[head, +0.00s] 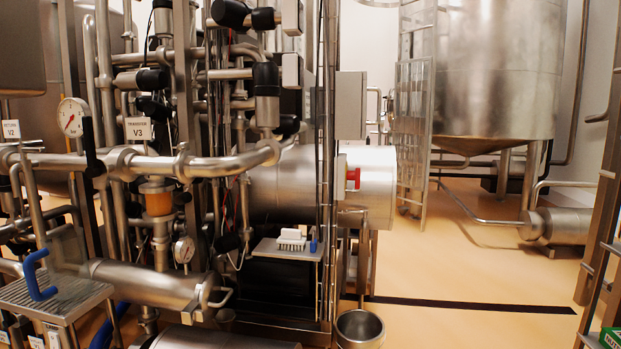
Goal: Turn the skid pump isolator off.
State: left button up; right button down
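A small red knob or handle (353,178), which looks like an isolator switch, shows on the right side of the pipe skid, in front of the big horizontal steel cylinder (376,185). A pale plate or box edge is beside it. Its exact position, on or off, is too small to tell. Neither of my grippers is in view.
The pipe skid with gauges (72,117) and valves fills the left. A small shelf (268,250) holds a white brush (291,239). A steel bucket (360,329) stands below. Open floor (450,265) lies right, before a large tank (497,75) and a ladder (414,125).

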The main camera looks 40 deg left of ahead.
aim_at(351, 176)
jog(key=i+l+u, duration=0.1)
jog(key=l+u, duration=0.25)
jog(key=i+l+u, duration=0.1)
jog(key=l+u, duration=0.45)
jog(key=u, duration=0.2)
jog(key=l+u, duration=0.3)
jog(key=l, duration=0.4)
jog(key=i+l, duration=0.15)
jog(key=i, duration=0.15)
jog(key=k+z, duration=0.05)
